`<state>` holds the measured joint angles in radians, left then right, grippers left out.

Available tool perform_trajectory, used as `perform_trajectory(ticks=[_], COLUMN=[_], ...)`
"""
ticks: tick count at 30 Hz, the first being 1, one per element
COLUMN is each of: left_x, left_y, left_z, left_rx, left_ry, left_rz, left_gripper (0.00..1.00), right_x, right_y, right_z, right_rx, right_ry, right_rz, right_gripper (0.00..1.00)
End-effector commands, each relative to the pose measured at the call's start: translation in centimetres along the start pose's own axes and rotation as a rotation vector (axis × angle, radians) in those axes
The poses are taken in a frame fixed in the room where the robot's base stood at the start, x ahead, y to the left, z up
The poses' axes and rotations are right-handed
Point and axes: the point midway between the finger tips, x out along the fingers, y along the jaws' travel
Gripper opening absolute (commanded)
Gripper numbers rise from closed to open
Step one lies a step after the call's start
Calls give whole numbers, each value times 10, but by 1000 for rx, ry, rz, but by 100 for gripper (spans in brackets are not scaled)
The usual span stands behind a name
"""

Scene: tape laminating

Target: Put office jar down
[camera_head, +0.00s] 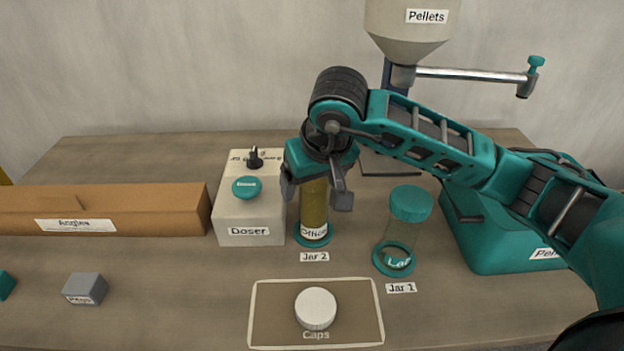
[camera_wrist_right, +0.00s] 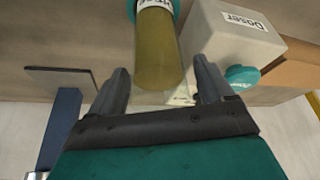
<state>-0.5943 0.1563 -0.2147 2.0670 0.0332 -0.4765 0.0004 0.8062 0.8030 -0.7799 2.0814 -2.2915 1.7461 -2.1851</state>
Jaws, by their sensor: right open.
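The office jar (camera_head: 314,207) is a clear cylinder with yellow-green contents and a white label. It stands upright in a teal ring behind the "Jar 2" label (camera_head: 314,257). My right gripper (camera_head: 316,194) is open, with one finger on each side of the jar's upper part. The jar's top is hidden behind the gripper in the head view. In the right wrist view the jar (camera_wrist_right: 157,50) shows ahead, between the spread fingers (camera_wrist_right: 163,80), with visible gaps to both. My left gripper is not in view.
A white doser (camera_head: 235,218) stands close left of the jar. A teal-lidded lab jar (camera_head: 402,235) stands to the right at "Jar 1". A caps mat (camera_head: 267,328) with a white cap (camera_head: 316,309) lies in front. A cardboard box (camera_head: 150,208) lies at left.

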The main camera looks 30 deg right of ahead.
Motion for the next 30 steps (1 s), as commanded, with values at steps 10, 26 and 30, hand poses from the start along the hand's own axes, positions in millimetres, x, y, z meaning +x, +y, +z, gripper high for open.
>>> perform_trajectory(ticks=[10, 26, 30], left_x=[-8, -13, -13], left_y=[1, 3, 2], left_z=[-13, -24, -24], left_rx=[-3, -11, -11], left_ry=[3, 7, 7], left_rz=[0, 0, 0], left_gripper=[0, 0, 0], right_x=[-58, -123, -123], right_y=[0, 0, 0], right_z=[-4, -1, -1], right_rx=[-1, 0, 0], right_ry=[7, 0, 0], right_rz=[-1, 1, 1], right_gripper=[81, 81, 81])
